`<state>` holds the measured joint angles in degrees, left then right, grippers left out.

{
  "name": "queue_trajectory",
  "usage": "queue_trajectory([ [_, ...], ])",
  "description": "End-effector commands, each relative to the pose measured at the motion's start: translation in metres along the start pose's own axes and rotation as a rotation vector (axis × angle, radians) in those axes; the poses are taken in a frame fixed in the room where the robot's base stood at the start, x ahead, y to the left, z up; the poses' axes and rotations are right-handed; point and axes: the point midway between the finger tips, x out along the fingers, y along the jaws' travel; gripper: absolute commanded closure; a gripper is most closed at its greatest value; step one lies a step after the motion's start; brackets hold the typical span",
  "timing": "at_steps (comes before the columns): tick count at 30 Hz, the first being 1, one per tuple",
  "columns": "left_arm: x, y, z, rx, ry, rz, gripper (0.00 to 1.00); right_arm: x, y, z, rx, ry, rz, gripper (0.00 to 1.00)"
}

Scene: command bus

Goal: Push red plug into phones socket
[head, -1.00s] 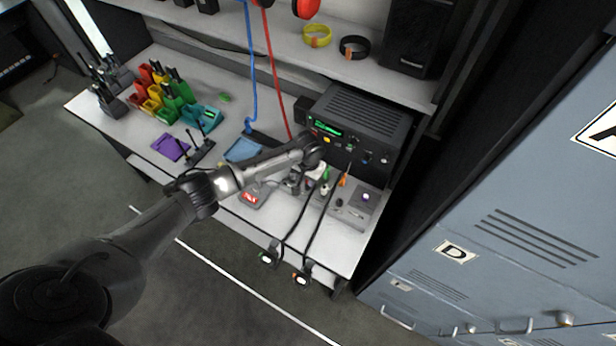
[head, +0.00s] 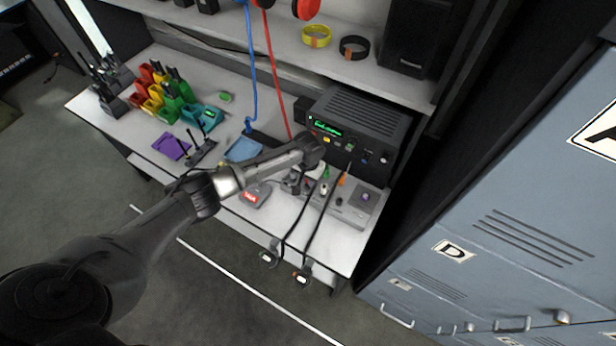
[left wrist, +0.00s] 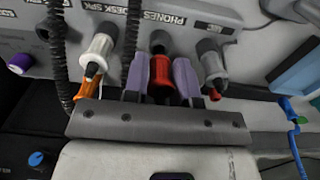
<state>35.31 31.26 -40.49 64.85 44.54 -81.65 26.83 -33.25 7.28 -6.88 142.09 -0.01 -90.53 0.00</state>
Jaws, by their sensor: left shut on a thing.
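In the left wrist view, my left gripper (left wrist: 160,84) is shut on the red plug (left wrist: 161,72), with a pale lavender finger on each side. The plug points at the grey socket panel (left wrist: 190,15), at a dark round end (left wrist: 158,42) below the label PHONES. I cannot tell whether the plug's tip is inside the socket. In the head view my left gripper (head: 296,182) is over the panel in front of the black radio (head: 352,135), and the arm hides the red plug. My right gripper is not in view.
A black coiled cord (left wrist: 57,60) hangs at left. A red sign block (head: 253,196) and blue tray (head: 243,150) lie left on the desk.

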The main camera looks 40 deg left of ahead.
Motion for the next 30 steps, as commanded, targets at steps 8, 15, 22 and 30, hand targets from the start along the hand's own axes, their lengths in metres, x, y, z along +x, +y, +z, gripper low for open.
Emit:
queue_trajectory([
  [8,0.003,0.0001,0.0,0.0,0.0,0.0,0.9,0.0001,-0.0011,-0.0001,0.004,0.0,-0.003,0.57],
  [15,0.008,0.0,-0.0001,-0.001,0.0,0.0,0.9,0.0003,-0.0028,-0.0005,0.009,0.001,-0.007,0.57],
  [22,0.0089,0.0001,-0.0001,0.0,0.0,0.0,0.9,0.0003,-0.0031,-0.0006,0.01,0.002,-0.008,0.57],
  [30,0.0095,0.0002,0.0,0.0,0.0,0.0,0.9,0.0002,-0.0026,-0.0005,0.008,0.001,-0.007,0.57],
])
